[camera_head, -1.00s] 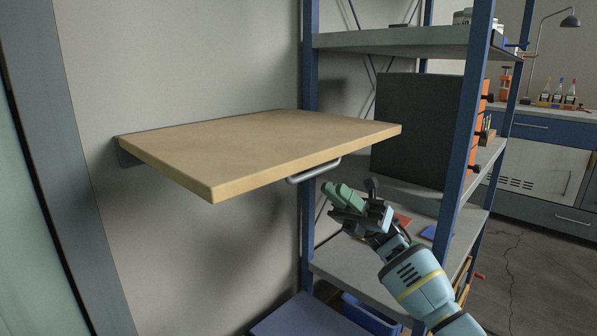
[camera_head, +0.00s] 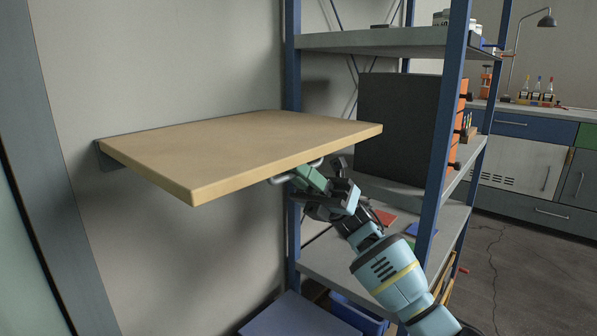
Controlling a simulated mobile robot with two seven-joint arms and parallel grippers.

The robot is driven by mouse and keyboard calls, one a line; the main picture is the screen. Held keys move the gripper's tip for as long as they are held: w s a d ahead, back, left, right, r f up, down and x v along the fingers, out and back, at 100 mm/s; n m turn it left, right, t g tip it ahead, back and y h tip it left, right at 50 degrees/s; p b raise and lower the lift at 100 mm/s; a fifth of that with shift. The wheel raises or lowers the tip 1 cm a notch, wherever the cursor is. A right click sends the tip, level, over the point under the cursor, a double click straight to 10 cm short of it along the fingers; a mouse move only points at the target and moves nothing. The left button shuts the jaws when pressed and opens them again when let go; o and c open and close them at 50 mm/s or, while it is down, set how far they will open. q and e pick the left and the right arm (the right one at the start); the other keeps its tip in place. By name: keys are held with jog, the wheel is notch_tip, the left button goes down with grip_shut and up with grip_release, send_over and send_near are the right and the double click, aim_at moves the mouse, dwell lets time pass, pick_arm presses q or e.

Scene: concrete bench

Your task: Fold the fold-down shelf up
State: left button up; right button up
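The fold-down shelf (camera_head: 240,145) is a light wooden board that sticks out level from the wall. A grey bar handle (camera_head: 279,180) hangs under its front edge, toward the right end. My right gripper (camera_head: 310,178) has green fingertips just under the front edge, at the right part of the handle. The fingertips overlap the handle in the picture; I cannot tell whether they touch it or how far apart they are. A dark bracket (camera_head: 106,160) shows at the shelf's left wall end. My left gripper is not in view.
A blue-framed rack (camera_head: 291,75) with grey shelves stands right behind the board's right end. A blue box (camera_head: 350,312) sits low down. The space above the board is clear.

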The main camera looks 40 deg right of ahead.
grip_shut()
jog(key=shift+r, duration=0.1)
